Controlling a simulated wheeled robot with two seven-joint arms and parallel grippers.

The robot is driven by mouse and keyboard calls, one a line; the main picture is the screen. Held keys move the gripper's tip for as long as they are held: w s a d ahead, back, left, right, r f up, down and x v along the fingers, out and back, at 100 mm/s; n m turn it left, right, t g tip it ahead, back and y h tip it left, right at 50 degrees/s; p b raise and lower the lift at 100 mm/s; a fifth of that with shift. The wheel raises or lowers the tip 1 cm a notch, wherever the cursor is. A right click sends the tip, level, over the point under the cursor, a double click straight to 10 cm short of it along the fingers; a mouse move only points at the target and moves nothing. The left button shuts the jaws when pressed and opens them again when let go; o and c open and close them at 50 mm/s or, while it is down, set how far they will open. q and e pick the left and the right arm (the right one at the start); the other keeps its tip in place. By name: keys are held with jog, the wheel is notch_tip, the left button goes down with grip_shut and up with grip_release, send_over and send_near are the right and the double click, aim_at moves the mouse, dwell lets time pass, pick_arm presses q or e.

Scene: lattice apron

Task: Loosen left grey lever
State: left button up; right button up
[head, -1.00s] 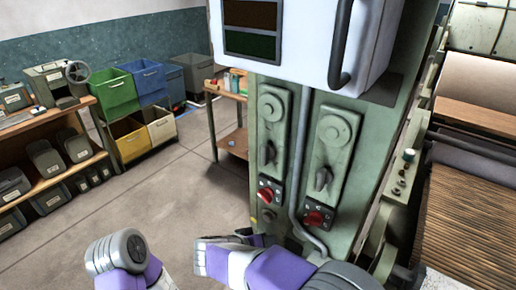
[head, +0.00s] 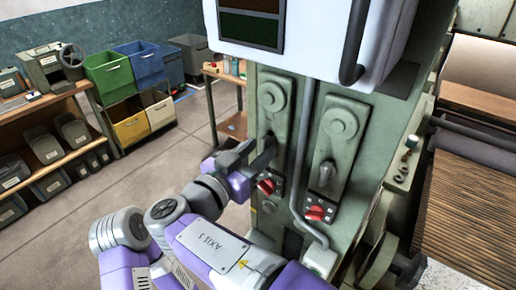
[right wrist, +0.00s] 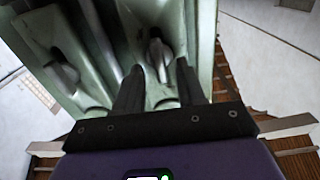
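The left grey lever (head: 271,141) is on the left pale-green plate of the machine column, above a red rotary switch (head: 266,186). It is partly hidden by my right gripper (head: 256,150), which reaches in from the left with its dark fingers close around or beside it. The fingers stand apart. In the right wrist view my right gripper (right wrist: 160,72) is open, with a grey lever (right wrist: 156,50) showing between and just beyond the fingertips. I cannot tell whether they touch it. My left arm shows at lower left in the head view; its gripper is out of view.
The right plate carries a similar grey lever (head: 326,173) and red switch (head: 316,213). A grey conduit (head: 298,170) runs between the plates. A white cabinet (head: 315,40) overhangs above. A slatted bed (head: 475,205) lies right. Shelves and bins (head: 108,78) stand left, beyond open floor.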

jog(key=shift+w+d, duration=0.25)
jog(key=shift+w, duration=0.1)
grip_shut()
